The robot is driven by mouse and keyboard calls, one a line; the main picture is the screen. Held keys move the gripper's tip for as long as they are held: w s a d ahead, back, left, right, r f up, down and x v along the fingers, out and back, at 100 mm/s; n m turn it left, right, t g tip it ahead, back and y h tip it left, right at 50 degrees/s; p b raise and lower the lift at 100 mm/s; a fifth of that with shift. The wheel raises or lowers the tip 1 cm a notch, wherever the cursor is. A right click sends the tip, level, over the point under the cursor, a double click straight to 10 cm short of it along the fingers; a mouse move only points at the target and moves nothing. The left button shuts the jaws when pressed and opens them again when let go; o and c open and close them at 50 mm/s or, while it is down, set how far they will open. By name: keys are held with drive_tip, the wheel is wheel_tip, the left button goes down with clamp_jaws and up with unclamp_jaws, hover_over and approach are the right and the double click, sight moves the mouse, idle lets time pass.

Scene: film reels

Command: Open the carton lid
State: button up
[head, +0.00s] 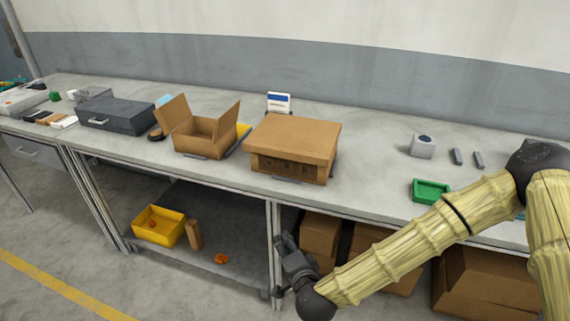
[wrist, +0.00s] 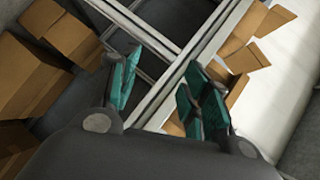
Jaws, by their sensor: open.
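A brown carton with a broad flat lid (head: 293,138) stands on the bench, near its front edge. The lid is down, and dark slots show in the carton's front (head: 288,168). My gripper (head: 282,262) is in front of the bench, below the top and below this carton, apart from it. In the wrist view its teal-padded fingers (wrist: 160,88) are spread, with nothing between them. Brown cardboard panels (wrist: 242,45) show beyond the right finger; I cannot tell which carton they belong to.
A second carton (head: 206,147) with raised flaps stands just left of the lidded one. A grey case (head: 116,116) lies further left, a green tray (head: 430,190) to the right. Brown boxes (head: 320,236) and a yellow bin (head: 159,228) are below. The bench right of the lidded carton is mostly clear.

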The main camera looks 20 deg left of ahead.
sight(285, 155)
drive_tip(key=w+a+r+m+t+h, duration=0.1)
drive_tip(key=w+r+m+t, duration=0.3)
drive_tip(key=r, duration=0.5)
drive_tip(key=w+a+r+m+t, duration=0.1)
drive_tip(key=w+r+m, duration=0.1)
drive_tip(key=w+r, duration=0.45)
drive_tip(key=x, duration=0.3)
drive_tip(key=r+p+x, duration=0.1)
drive_tip(key=x, duration=0.5)
drive_tip(key=shift+a+r+p, duration=0.3)
drive_tip(key=shift+a+p, duration=0.05)
clamp_jaws()
